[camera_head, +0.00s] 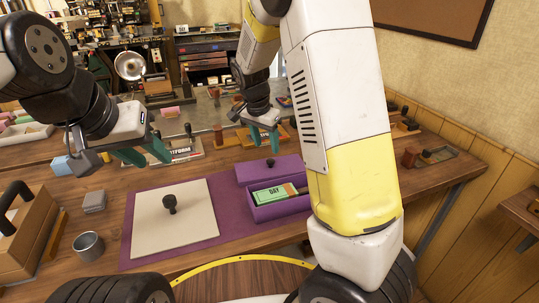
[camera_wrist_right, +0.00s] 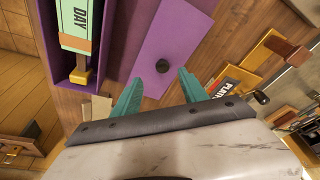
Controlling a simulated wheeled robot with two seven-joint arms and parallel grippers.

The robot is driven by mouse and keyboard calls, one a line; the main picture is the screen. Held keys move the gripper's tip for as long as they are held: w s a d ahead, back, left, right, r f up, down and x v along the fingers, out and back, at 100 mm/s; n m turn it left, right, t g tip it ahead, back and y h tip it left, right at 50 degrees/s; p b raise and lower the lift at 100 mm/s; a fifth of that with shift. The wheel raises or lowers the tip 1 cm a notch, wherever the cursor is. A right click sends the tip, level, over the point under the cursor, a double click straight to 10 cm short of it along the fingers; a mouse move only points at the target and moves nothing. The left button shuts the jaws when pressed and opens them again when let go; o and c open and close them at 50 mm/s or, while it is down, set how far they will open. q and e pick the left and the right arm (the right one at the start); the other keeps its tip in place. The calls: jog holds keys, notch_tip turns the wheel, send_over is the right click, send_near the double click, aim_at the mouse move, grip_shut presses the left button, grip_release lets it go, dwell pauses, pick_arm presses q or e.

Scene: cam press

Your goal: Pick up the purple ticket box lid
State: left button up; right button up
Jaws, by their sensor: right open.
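My right gripper (camera_head: 264,141) is open and empty above and behind the lid. In the wrist view its teal fingers (camera_wrist_right: 159,77) stand apart, one to each side of the knob in the picture, not visibly touching it. My left gripper (camera_head: 152,158) is open and empty above the table at left.
The box holds a green DAY ticket block (camera_head: 270,195). A cream board (camera_head: 175,232) with a dark knob lies on the mat. A metal cup (camera_head: 88,246) and a wooden stamp press (camera_head: 25,235) stand at left.

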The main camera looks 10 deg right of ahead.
aim_at(270, 160)
jog(key=x, duration=0.8)
jog(key=shift+w+d, duration=0.1)
jog(key=shift+w, duration=0.3)
grip_shut()
